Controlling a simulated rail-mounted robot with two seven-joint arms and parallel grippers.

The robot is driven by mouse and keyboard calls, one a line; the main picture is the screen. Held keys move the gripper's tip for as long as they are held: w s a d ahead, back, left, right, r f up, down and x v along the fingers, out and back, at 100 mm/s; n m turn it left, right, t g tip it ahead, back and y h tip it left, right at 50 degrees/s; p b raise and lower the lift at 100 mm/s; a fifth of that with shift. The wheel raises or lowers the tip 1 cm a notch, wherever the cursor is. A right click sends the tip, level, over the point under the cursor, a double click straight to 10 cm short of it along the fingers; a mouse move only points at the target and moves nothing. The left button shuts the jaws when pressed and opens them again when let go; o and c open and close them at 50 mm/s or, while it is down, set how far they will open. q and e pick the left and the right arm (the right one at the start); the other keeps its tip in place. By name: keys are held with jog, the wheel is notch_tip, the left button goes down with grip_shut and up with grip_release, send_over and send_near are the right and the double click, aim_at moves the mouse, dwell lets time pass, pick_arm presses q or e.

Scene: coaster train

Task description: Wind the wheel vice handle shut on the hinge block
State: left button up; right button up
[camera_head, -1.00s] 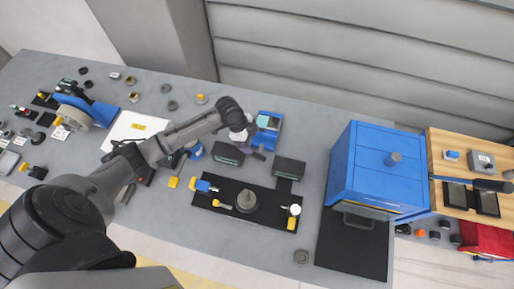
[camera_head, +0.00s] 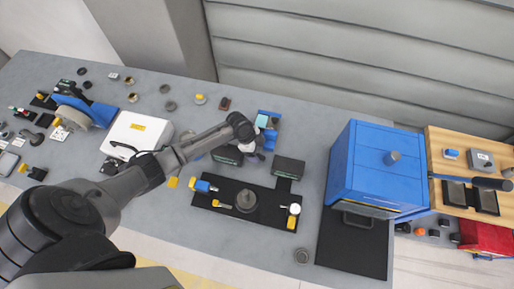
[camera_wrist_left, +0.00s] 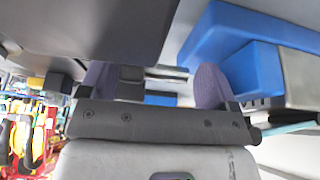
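The blue vice (camera_head: 277,115) stands at the back of the bench, with a pale cyan block in its jaws (camera_head: 262,121) that appears to be the hinge block. The vice's blue body (camera_wrist_left: 235,40) fills the upper right of the left wrist view. My left gripper (camera_head: 254,157) is at the vice's near side, partly hidden by my arm. In the left wrist view its purple fingertips (camera_wrist_left: 152,86) are well apart. A silver bar (camera_wrist_left: 166,72) shows between them, perhaps part of the handle; I cannot tell whether they touch it. My right gripper is not in view.
Dark green-black boxes (camera_head: 289,168) stand close to the gripper. A black tray (camera_head: 228,187) with small parts lies in front. A blue cabinet (camera_head: 350,170) stands to the right, a white case (camera_head: 130,128) to the left.

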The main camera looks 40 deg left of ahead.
pick_arm(q)
jog(key=c, duration=0.5)
jog(key=shift+w+r+y+p, duration=0.1)
jog(key=shift+r+y+p, duration=0.25)
jog(key=shift+p, duration=0.4)
jog(key=y+p, duration=0.1)
jog(key=g+y+p, duration=0.1)
jog(key=shift+w+d+r+p, duration=0.1)
jog(key=shift+d+r+p, duration=0.1)
jog(key=shift+d+p, duration=0.1)
jog(key=shift+w+d+g+y+p, duration=0.1)
jog(key=shift+g+y+p, duration=0.55)
jog(key=shift+y, duration=0.2)
jog(key=shift+d+f+g+y+p, duration=0.15)
jog(key=shift+g+y+p, duration=0.4)
jog(key=shift+y, duration=0.55)
jog(key=shift+w+d+f+g+y+b, duration=0.15)
jog(key=shift+g+y, duration=0.25)
jog(key=shift+y, duration=0.25)
jog(key=shift+s+g+y+b, duration=0.15)
jog(key=shift+g+y, duration=0.25)
jog(key=shift+y, duration=0.25)
jog(key=shift+w, duration=0.1)
jog(key=o, duration=0.6)
